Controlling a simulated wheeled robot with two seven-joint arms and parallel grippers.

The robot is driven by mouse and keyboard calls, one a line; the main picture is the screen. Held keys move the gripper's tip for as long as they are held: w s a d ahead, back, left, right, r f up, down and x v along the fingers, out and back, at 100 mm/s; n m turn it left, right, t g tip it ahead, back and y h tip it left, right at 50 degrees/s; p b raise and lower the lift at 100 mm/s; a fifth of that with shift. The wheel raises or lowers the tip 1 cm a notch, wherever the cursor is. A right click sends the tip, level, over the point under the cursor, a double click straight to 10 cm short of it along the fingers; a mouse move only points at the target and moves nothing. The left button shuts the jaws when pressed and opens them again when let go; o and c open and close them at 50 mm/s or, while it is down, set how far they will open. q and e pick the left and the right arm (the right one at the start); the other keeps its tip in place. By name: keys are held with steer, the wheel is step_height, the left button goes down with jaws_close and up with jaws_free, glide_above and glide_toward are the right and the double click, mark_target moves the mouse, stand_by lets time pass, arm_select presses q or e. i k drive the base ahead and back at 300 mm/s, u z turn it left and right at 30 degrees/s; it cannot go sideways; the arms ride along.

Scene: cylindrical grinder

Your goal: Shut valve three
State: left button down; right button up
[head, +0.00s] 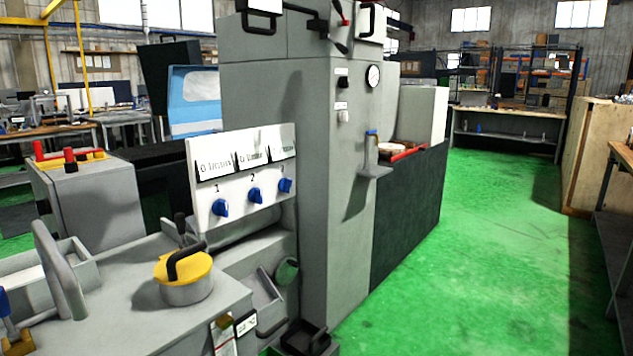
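Valve three is the small blue knob (285,185) at the right end of a white panel (240,150) on the grinder, in the middle left of the head view. The digit beside it is small but reads like a 3. Two similar blue knobs sit to its left, valve one (220,207) and valve two (255,195), with the digits 1 and 2 above them. Valve three looks turned close to upright, but its exact angle is too small to tell. Neither of my grippers shows, and nothing touches the knobs.
A tall grey cabinet (320,150) with a gauge (373,76) stands right of the panel. A yellow-topped round part (185,278) with a black handle and a grey curved handle (58,270) rise in front. The green floor (470,270) to the right is clear.

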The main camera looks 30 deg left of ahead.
mark_target(284, 184)
steer(key=u, duration=0.15)
steer(key=i, duration=2.15)
steer(key=u, duration=1.7)
steer(key=i, duration=1.1)
steer(key=u, duration=1.05)
